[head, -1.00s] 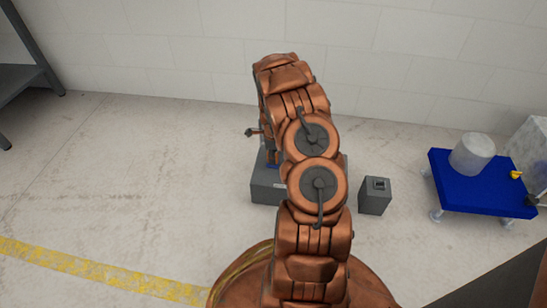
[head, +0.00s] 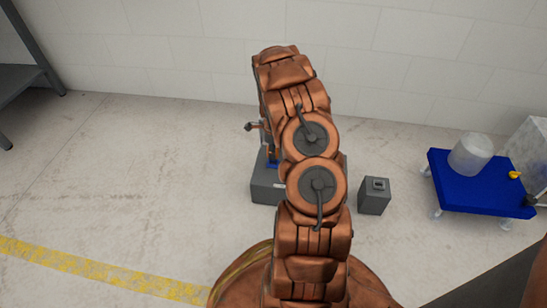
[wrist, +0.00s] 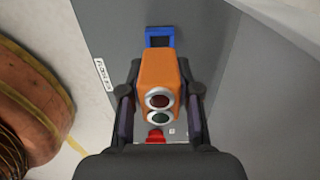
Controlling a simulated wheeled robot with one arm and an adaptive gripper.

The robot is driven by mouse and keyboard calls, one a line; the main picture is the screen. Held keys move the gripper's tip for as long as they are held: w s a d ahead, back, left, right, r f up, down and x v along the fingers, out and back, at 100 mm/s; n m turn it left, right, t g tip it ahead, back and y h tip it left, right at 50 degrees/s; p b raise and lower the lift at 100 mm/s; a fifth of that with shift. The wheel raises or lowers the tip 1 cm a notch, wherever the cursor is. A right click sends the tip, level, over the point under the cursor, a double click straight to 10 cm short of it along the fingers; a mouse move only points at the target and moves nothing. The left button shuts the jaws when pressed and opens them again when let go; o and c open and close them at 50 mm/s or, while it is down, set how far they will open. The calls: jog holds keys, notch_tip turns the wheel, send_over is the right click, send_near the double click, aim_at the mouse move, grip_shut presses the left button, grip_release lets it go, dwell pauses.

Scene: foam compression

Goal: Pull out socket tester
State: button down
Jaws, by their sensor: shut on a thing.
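The socket tester (wrist: 157,72) is an orange block with a red and a green round lamp on its near end. In the wrist view it sits between the two fingers of my gripper (wrist: 158,100), which are shut on its sides. A blue-framed socket (wrist: 159,36) shows on the grey panel beyond the tester's far end. I cannot tell whether the tester still touches the socket. In the head view my arm hides the tester and most of the grey box (head: 265,186).
A smaller grey box (head: 374,196) stands on the floor to the right. A blue table (head: 480,190) with a pale cylinder (head: 470,153) is further right. A red part (wrist: 156,136) shows below the tester. Floor to the left is clear.

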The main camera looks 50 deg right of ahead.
jog(key=shift+r+p, duration=0.3)
jog(key=shift+r, duration=0.9)
